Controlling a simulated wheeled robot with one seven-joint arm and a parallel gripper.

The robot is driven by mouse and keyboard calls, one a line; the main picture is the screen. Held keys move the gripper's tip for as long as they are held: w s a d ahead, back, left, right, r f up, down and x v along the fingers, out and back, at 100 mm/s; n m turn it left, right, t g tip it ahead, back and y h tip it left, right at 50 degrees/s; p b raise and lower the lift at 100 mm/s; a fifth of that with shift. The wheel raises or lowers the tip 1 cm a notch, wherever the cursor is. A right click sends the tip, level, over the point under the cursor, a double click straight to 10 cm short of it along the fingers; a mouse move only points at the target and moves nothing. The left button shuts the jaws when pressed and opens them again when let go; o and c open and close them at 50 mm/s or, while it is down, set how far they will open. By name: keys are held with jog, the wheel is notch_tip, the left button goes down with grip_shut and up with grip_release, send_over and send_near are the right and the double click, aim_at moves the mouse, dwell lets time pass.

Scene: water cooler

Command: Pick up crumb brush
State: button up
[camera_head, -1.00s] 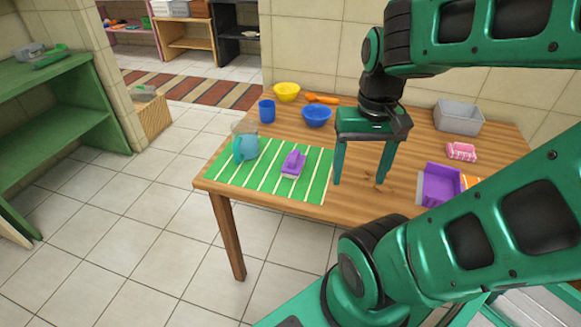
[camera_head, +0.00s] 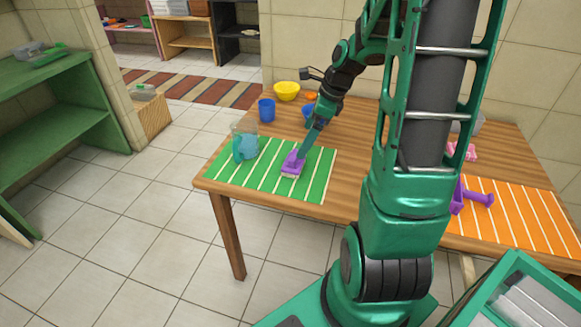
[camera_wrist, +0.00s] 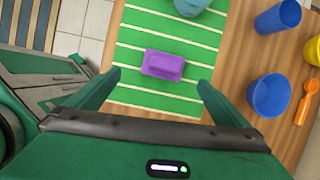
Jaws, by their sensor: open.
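The crumb brush (camera_head: 292,163) is purple with a pale underside and lies on the green striped mat (camera_head: 235,186) on the wooden table. In the wrist view the brush (camera_wrist: 163,65) lies across the white stripes, ahead of and between my two fingers. In the wrist view my gripper (camera_wrist: 160,82) is open, with a finger on each side and the brush apart from both. I cannot tell the exact height of the fingertips above the mat.
A clear pitcher with blue contents (camera_head: 245,142) stands left of the brush. A blue cup (camera_head: 266,110), a yellow bowl (camera_head: 287,91) and a blue bowl (camera_wrist: 269,95) stand behind. An orange mat (camera_head: 515,215) with a purple-handled thing (camera_head: 478,197) lies right.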

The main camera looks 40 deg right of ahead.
aim_at(294, 155)
jog(key=shift+m, duration=0.6)
jog(key=x, duration=0.3)
jog(key=w+x, duration=0.1)
jog(key=x, duration=0.2)
jog(key=shift+d, duration=0.1)
jog(key=shift+d+x, duration=0.2)
jog(key=shift+x, duration=2.45)
jog(key=shift+s, duration=0.15)
jog(key=c, duration=1.1)
